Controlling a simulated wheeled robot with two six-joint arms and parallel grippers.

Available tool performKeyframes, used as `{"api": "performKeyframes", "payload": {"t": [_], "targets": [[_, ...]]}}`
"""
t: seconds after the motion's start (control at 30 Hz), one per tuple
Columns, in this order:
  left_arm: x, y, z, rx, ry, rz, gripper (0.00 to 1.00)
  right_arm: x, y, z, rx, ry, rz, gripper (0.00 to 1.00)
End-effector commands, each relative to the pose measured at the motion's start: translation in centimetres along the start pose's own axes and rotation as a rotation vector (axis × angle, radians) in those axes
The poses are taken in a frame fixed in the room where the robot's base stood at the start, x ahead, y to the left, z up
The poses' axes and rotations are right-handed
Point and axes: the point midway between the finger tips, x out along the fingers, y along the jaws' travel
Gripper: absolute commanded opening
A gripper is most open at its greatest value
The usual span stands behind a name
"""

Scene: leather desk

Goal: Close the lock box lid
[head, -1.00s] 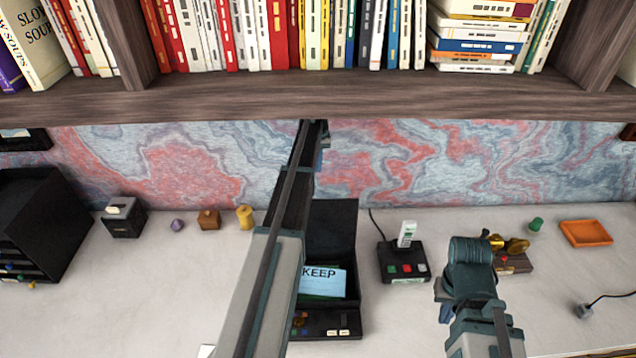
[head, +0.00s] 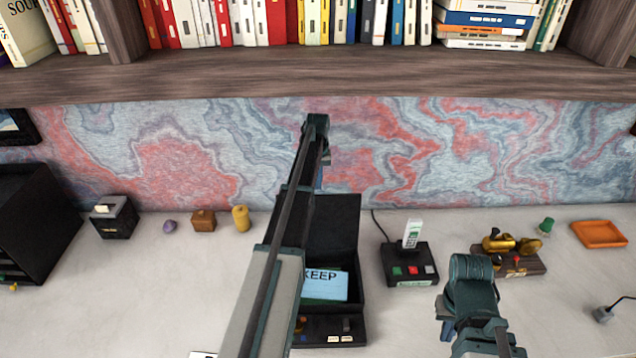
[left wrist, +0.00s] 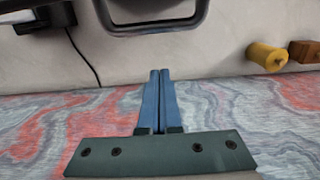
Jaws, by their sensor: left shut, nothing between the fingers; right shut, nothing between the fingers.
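The black lock box (head: 352,326) stands on the desk in the middle of the head view. Its lid (head: 335,222) is open and stands up at the back. A blue card reading KEEP (head: 328,284) shows inside; my left arm hides the box's left side. My left gripper (head: 321,178) is shut and empty, high near the back wall, above the lid's top edge. In the left wrist view its blue fingers (left wrist: 160,75) point at the dark lid edge (left wrist: 160,27), with a gap between. My right gripper (head: 447,308) is shut and empty, right of the box.
A black device with coloured buttons (head: 410,268) stands right of the box. A yellow spool (head: 240,218), a wooden block (head: 203,220) and a dark box (head: 114,217) stand left. The bookshelf (head: 300,80) overhangs the back.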

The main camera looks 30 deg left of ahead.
Motion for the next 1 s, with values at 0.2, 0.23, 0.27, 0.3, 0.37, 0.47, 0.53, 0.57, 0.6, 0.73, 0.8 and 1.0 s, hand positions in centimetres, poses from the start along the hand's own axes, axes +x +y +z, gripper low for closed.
{"api": "performKeyframes", "payload": {"t": [0.2, 0.23, 0.27, 0.3, 0.37, 0.47, 0.53, 0.57, 0.6, 0.73, 0.8, 1.0], "targets": [[-0.5, -0.1, 2.7, 0.0, 0.0, 0.0, 0.0, -0.6, 0.1, 0.0, 0.0, 0.0, 0.0, 0.0], [-0.6, -0.1, 3.1, 0.0, 0.0, 0.0, 0.0, -0.7, 0.1, 0.0, 0.0, 0.0, 0.0, 0.0], [-0.7, 0.0, 3.3, 0.0, 0.0, 0.0, 0.0, -0.8, 0.1, 0.1, 0.001, 0.0, 0.0, 0.0], [-0.7, 0.0, 3.6, 0.0, 0.0, 0.0, 0.0, -0.8, 0.1, 0.1, 0.001, 0.0, 0.0, 0.0], [-0.8, 0.0, 3.8, 0.0, 0.0, 0.0, 0.0, -0.9, 0.1, 0.1, 0.001, 0.0, 0.0, 0.0], [-0.7, 0.0, 3.8, 0.0, 0.0, 0.0, 0.0, -0.9, 0.1, 0.1, 0.002, 0.0, 0.0, 0.0], [-0.7, 0.0, 3.8, 0.0, 0.0, 0.0, 0.0, -0.8, 0.1, 0.1, 0.002, 0.0, 0.0, 0.0], [-0.7, 0.0, 3.8, 0.0, 0.0, 0.0, 0.0, -0.8, 0.1, 0.1, 0.002, 0.0, 0.0, 0.0], [-0.7, 0.0, 3.8, 0.0, 0.0, 0.0, 0.0, -0.8, 0.1, 0.1, 0.002, 0.0, 0.0, 0.0], [-0.7, 0.0, 3.8, 0.0, 0.002, 0.0, 0.0, -0.8, 0.1, 0.1, 0.002, 0.0, 0.0, 0.0], [-0.8, 0.0, 4.0, 0.0, 0.01, 0.0, 0.0, -0.9, 0.1, 0.1, 0.002, 0.0, 0.0, 0.0], [-1.1, 0.0, 4.5, 0.0, 0.054, 0.0, 0.0, -1.2, 0.1, 0.1, 0.003, 0.0, 0.0, 0.0]]}}
